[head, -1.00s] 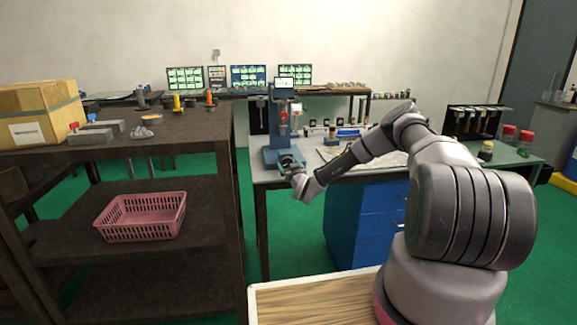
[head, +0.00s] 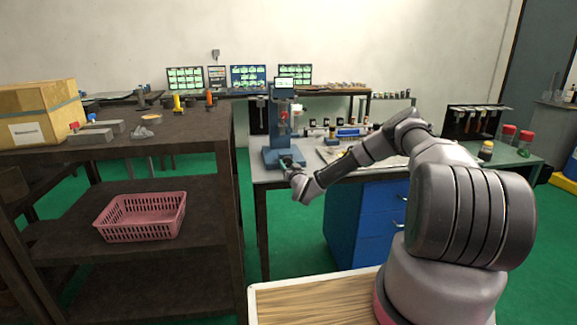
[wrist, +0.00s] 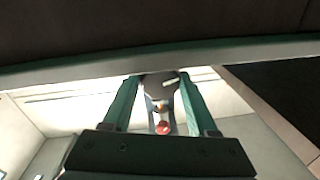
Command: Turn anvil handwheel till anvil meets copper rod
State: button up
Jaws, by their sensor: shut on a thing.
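The blue bench press (head: 283,128) stands upright on the left end of the grey bench. My gripper (head: 290,164) is at the front of its base, and the handwheel cannot be made out there in the head view. In the wrist view, the two green fingers of my gripper (wrist: 160,80) are shut on a dark grey rounded part, which looks like the anvil handwheel (wrist: 160,88). Beyond it show a small orange-brown spot and a red round part (wrist: 162,128) of the press. I cannot tell the copper rod or its gap to the anvil.
A dark shelf unit (head: 228,190) with a pink basket (head: 140,215) stands left of the bench. Blue drawers (head: 365,222) are under the bench. Small bottles and parts stand on the bench right of the press. Green floor is open between shelf and drawers.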

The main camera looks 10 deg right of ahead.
jog(key=m, duration=0.4)
jog(key=shift+a+m, duration=0.1)
jog(key=shift+m, duration=0.2)
jog(key=shift+m+t+h, duration=0.3)
jog(key=shift+m, duration=1.4)
jog(key=o, duration=1.4)
jog(key=shift+s, duration=0.1)
jog(key=shift+c, duration=0.2)
